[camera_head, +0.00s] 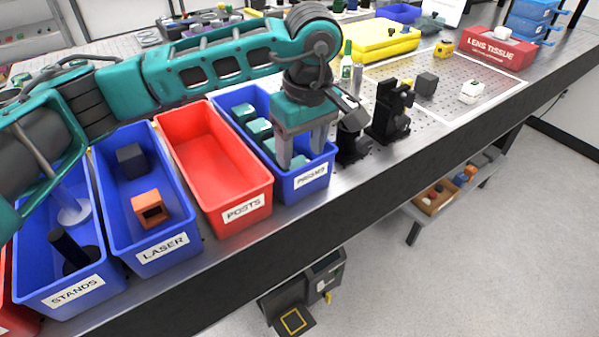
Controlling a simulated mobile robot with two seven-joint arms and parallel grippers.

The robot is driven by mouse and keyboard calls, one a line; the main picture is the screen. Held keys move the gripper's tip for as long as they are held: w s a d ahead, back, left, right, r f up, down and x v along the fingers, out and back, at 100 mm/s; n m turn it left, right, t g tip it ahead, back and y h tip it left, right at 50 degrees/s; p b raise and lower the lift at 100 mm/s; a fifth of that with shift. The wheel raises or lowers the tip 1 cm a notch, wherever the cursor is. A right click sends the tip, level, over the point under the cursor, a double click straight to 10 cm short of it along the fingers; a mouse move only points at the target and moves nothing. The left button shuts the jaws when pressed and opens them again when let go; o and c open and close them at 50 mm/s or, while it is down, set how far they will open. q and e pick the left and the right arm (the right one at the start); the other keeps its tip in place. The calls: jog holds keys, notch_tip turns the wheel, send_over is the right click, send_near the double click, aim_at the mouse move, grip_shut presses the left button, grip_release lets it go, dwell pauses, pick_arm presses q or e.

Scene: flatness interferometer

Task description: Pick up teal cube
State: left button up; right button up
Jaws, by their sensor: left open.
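Several teal cubes (258,130) lie in a row in the blue bin labelled PRISMS (322,181). One teal cube (243,112) is at the far end of the row. Another, mostly hidden teal cube (299,162) shows low between and behind my fingers. My left gripper (301,157) is open and points down over the near end of this bin. Its fingers hide part of the bin's inside, and I cannot tell whether they touch a cube. My right gripper is not in view.
An empty red bin labelled POSTS (245,208) stands to the left. Beyond it are the blue LASER bin (165,248) and STANDS bin (75,292). Black optic mounts (391,112) stand close on the right. The bench's front edge runs just below the bins.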

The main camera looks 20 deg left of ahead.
pick_arm(q)
jog(key=f, duration=0.5)
jog(key=shift+a+f+p, duration=0.2)
jog(key=shift+f+p, duration=0.1)
jog(key=shift+f, duration=0.1)
jog(key=shift+w+r, duration=0.1)
jog(key=c, duration=0.9)
